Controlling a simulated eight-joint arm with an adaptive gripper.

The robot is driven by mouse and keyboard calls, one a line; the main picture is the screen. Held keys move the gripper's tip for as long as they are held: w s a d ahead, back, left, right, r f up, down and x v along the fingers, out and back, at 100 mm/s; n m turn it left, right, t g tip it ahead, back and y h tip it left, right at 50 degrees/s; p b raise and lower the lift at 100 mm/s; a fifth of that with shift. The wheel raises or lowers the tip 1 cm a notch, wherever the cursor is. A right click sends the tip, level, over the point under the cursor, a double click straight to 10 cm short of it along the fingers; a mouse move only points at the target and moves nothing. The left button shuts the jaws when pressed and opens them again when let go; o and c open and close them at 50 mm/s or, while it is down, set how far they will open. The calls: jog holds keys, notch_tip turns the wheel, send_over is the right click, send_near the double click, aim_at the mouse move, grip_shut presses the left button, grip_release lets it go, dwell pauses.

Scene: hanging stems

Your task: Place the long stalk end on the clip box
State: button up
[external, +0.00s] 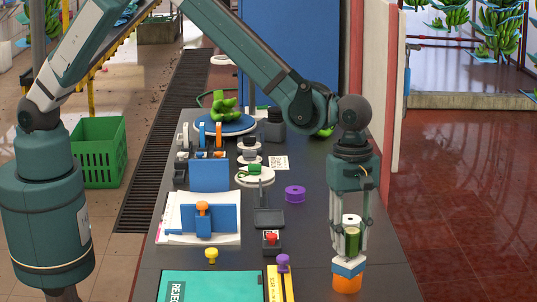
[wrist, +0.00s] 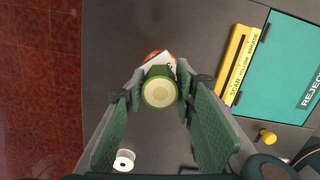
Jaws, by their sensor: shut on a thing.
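My gripper (external: 350,240) is shut on a green stalk end (external: 352,242), a short upright cylinder. In the wrist view its pale round cut face (wrist: 159,91) points up at the camera between the two fingers. Just below it in the external view is a small blue and white box (external: 348,267), which looks like the clip box, on an orange round piece (external: 347,284). In the wrist view the stalk end hides most of this box. I cannot tell whether the stalk end touches it.
A white roll (wrist: 124,160) stands on the dark table close behind my gripper. The table's right edge is near.

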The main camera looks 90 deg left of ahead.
jog(key=shift+f, duration=0.45)
jog(key=shift+f, duration=0.2)
jog(key=o, duration=0.9)
jog(key=shift+r, duration=0.15)
jog(key=r, duration=0.4)
jog(key=a+r, duration=0.1)
jog(key=r, duration=0.7)
jog(key=shift+s+a, duration=0.15)
jog(key=shift+a, duration=0.05)
